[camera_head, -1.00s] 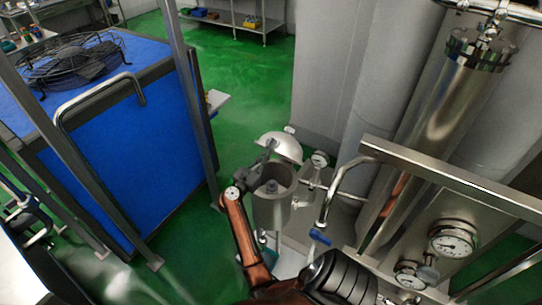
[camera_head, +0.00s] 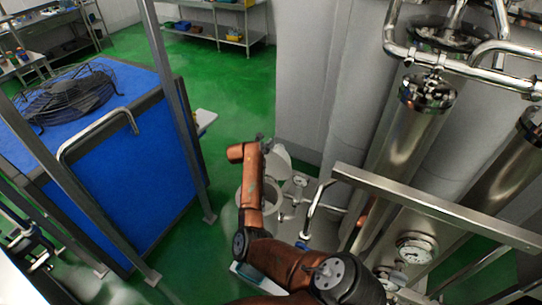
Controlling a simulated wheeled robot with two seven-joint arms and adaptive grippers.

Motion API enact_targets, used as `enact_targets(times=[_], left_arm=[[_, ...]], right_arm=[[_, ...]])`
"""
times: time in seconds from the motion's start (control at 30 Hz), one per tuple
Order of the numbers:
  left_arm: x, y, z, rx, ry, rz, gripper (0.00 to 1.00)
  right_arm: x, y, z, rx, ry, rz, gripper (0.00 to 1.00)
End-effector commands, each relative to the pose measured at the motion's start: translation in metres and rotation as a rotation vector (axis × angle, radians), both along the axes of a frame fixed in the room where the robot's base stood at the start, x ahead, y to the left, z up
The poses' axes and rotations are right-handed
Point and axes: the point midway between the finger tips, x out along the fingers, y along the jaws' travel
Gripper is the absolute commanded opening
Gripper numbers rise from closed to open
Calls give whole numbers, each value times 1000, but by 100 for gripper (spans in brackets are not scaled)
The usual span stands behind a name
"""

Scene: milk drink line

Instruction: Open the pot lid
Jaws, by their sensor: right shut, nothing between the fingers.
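The steel pot (camera_head: 242,196) stands low in the middle of the camera_head view. Its pale round rim shows, but my right arm crosses in front and hides much of its body and opening. The pot lid (camera_head: 281,160) is a pale metal dome standing tipped up at the far right side of the pot, off the opening. My right gripper (camera_head: 267,143) is small and dark, shut and empty, at the upper left edge of the lid. Whether it touches the lid cannot be told. My left gripper is not in view.
Steel pipes and a gauge (camera_head: 415,249) stand right of the pot, with a slanting steel rail (camera_head: 430,208) before tall cylinders. A blue machine (camera_head: 115,190) with a fan on top and a steel post (camera_head: 180,105) stand left.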

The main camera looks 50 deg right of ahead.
Motion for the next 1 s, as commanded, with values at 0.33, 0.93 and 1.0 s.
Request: enact_targets(times=[0.33,0.93,1.0], left_arm=[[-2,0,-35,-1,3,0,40],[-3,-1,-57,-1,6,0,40],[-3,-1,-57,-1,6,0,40]], right_arm=[[30,-44,2,183,52,19,0],[38,-73,5,177,53,18,0],[38,-73,5,177,53,18,0]])
